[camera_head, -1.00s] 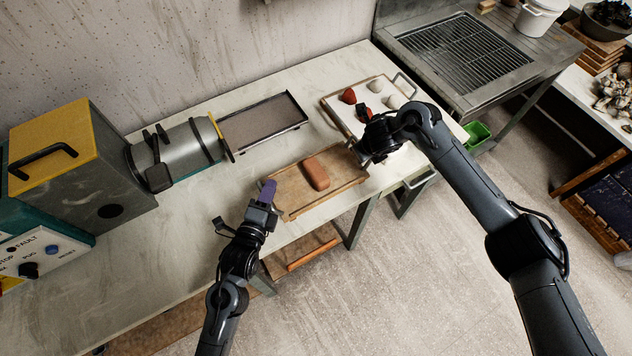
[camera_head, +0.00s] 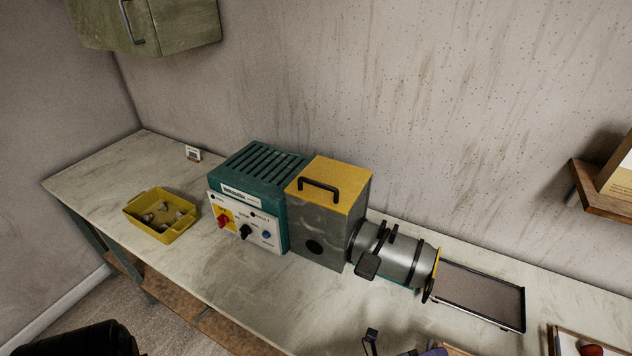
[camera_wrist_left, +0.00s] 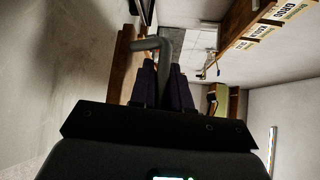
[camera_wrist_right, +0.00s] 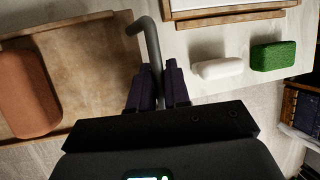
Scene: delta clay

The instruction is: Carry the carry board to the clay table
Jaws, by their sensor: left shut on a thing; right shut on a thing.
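The carry board (camera_wrist_right: 95,50) is a brown wooden board with a raised rim and grey bar handles; a terracotta clay block (camera_wrist_right: 30,90) lies on it. In the right wrist view my right gripper (camera_wrist_right: 158,75) is shut on the handle (camera_wrist_right: 150,40) at one end. In the left wrist view my left gripper (camera_wrist_left: 165,75) is shut on the other handle (camera_wrist_left: 150,43), with the board's brown edge (camera_wrist_left: 122,62) beside it. In the head view only a sliver of board (camera_head: 455,349) and left gripper (camera_head: 436,352) show at the bottom. Whether the board touches the table is unclear.
The worktop (camera_head: 100,180) bears a yellow bin (camera_head: 162,213), a teal-and-yellow machine (camera_head: 290,205) with a metal barrel, and a dark tray (camera_head: 480,293). A white block (camera_wrist_right: 218,68) and green sponge (camera_wrist_right: 273,55) lie near my right gripper.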

